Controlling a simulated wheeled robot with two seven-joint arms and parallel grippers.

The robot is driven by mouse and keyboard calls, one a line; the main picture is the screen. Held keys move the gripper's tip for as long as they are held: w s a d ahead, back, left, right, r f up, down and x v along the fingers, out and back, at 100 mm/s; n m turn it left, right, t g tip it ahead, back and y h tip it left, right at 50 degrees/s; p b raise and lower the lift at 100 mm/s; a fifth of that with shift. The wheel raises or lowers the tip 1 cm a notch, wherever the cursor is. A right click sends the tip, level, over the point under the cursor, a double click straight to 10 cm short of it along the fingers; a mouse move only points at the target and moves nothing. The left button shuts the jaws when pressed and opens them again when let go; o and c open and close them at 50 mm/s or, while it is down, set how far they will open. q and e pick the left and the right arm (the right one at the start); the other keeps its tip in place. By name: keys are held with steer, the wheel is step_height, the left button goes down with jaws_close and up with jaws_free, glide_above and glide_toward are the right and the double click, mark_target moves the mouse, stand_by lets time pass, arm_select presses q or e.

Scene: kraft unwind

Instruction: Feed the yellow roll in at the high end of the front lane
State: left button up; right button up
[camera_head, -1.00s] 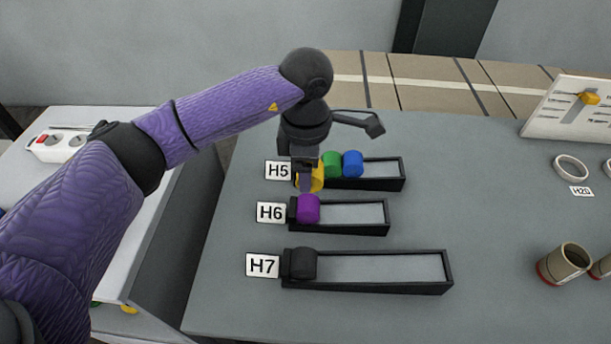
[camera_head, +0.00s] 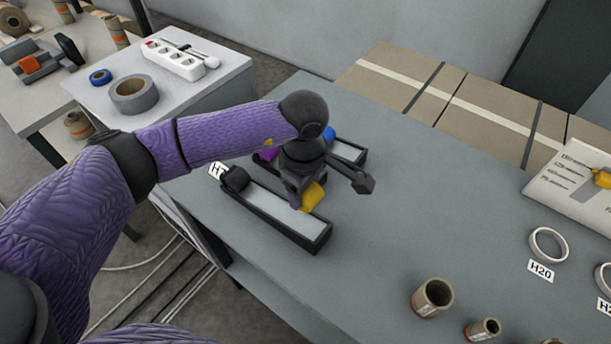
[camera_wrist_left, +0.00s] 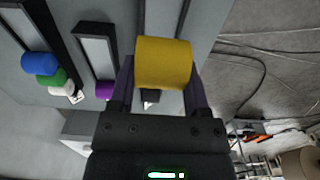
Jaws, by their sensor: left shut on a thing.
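The yellow roll (camera_head: 312,196) is held in my left gripper (camera_head: 302,194), which is shut on it. It also shows large between the fingers in the left wrist view (camera_wrist_left: 163,62). In the head view it appears over or just behind the right part of the front lane (camera_head: 270,213), labelled H7; the exact gap cannot be told. A black roll (camera_head: 235,179) sits at this lane's left end, by the label. Which end is higher is not clear. My right gripper is not in view.
Behind are the middle lane with a purple roll (camera_wrist_left: 105,90) and the rear lane with green (camera_wrist_left: 52,80) and blue (camera_wrist_left: 40,63) rolls. Cardboard tubes (camera_head: 432,297) and a white ring (camera_head: 548,245) stand to the right. The table between is clear.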

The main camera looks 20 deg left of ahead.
arm_select(q)
steer(key=shift+s+d, duration=0.1)
steer(key=shift+s, duration=0.1)
steer(key=b, duration=0.4)
glide_above(304, 223)
step_height(304, 223, down, 5)
steer(key=shift+f, duration=0.15)
steer(key=shift+f+b, duration=0.9)
steer(key=shift+f, duration=0.35)
steer(key=o, duration=1.3)
